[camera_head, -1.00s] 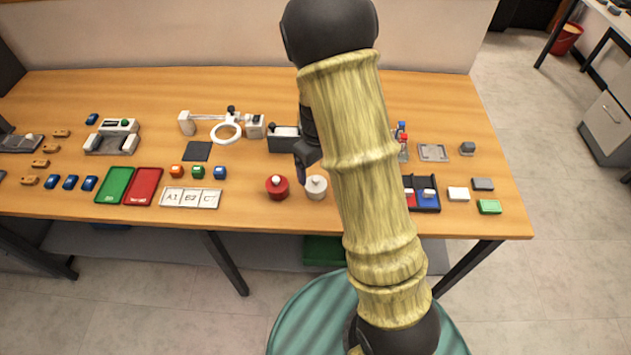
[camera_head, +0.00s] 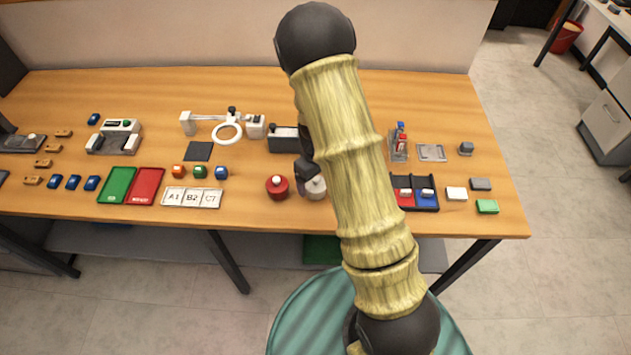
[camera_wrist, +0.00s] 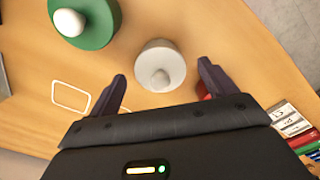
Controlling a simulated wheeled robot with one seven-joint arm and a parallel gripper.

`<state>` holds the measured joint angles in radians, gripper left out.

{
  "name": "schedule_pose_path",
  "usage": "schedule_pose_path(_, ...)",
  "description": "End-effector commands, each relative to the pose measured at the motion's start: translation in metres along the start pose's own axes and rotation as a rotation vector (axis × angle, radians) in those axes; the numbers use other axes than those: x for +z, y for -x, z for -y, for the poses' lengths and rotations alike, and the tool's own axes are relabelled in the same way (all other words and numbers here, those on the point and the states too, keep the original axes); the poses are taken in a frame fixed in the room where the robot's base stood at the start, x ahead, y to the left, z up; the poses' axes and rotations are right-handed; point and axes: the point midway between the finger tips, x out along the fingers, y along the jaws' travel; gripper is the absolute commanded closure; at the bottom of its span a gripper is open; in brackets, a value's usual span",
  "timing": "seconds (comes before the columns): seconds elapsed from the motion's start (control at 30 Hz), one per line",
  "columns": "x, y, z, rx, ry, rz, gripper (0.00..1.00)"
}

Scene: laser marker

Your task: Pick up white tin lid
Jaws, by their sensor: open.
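The white tin with its round white lid and pale knob (camera_wrist: 160,66) shows in the wrist view, between and just beyond the fingertips. My gripper (camera_wrist: 162,72) is open, with one dark finger on either side of the lid and clear space at both sides. In the head view the white tin (camera_head: 315,190) stands near the table's front edge, and my gripper (camera_head: 307,170) partly covers its top. I cannot tell the exact height of the fingers above the lid.
A red tin (camera_head: 277,187) stands just left of the white one. A green tin with a white knob (camera_wrist: 92,24) is close by in the wrist view; my arm hides it in the head view. A black tray with red and blue pieces (camera_head: 428,205) lies to the right.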

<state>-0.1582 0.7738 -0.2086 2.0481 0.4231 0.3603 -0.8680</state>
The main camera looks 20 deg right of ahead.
Motion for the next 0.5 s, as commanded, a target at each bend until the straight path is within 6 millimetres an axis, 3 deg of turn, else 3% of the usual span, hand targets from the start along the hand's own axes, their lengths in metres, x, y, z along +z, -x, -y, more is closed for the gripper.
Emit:
schedule_pose_path(0.47,-0.0001,0.0002,0.0002,0.0,0.001,0.0,0.16)
schedule_pose_path(0.5,-0.0001,0.0002,0.0001,0.0,0.001,0.0,0.24)
